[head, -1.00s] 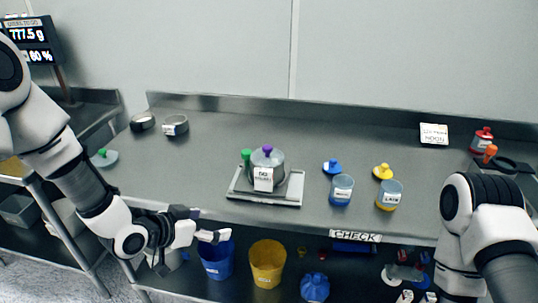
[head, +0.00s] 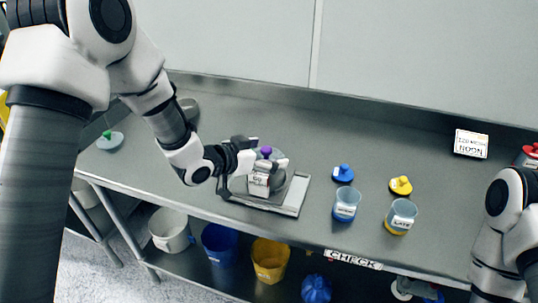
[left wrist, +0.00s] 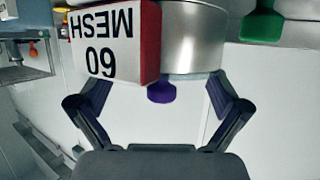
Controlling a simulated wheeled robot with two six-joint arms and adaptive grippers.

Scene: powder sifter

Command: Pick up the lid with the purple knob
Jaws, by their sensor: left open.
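The purple knob (head: 266,152) tops the grey lid on a round metal sifter that stands on the grey tray (head: 292,205). In the left wrist view the purple knob (left wrist: 162,92) hangs upside down under the metal cylinder (left wrist: 195,40), beside a label reading MESH 60 (left wrist: 105,42). My left gripper (head: 260,160) is open at the sifter's top. Its two fingers (left wrist: 160,102) stand apart on either side of the knob, with a gap at each side. The gripper and label hide part of the lid. My right gripper is out of view; only my right arm shows.
A blue-knobbed lid (head: 343,173) and a yellow-knobbed lid (head: 400,186) lie right of the tray, behind two labelled jars (head: 346,204). A green-knobbed lid (head: 110,142) lies far left. Buckets (head: 270,262) stand on the shelf below.

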